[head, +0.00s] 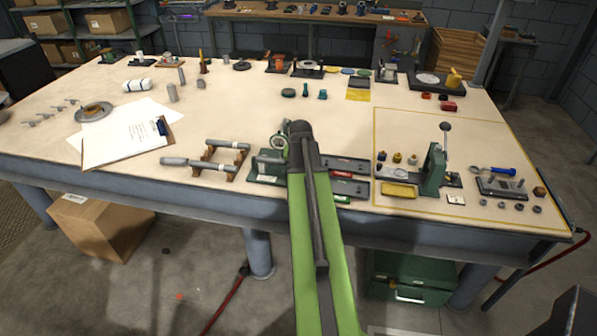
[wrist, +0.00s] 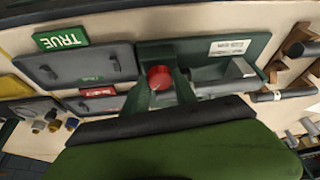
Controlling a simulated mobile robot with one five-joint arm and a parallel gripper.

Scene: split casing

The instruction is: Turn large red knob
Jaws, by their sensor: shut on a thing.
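The large red knob (wrist: 160,74) sits on a dark green base plate (wrist: 208,48) with a white label, in the upper middle of the wrist view. My gripper (wrist: 161,83) reaches up to it with one dark green finger on each side, shut on the knob. In the head view the green plate (head: 263,180) shows partly to the left of my arm. The knob and my fingertips are hidden there behind my arm. How far the knob is turned cannot be seen.
Grey plates with a green TRUE tag (wrist: 61,38) and a red tag (wrist: 97,91) lie beside the green plate. A wooden rack (head: 220,157) with grey cylinders stands left. A green lever press (head: 435,170) stands right.

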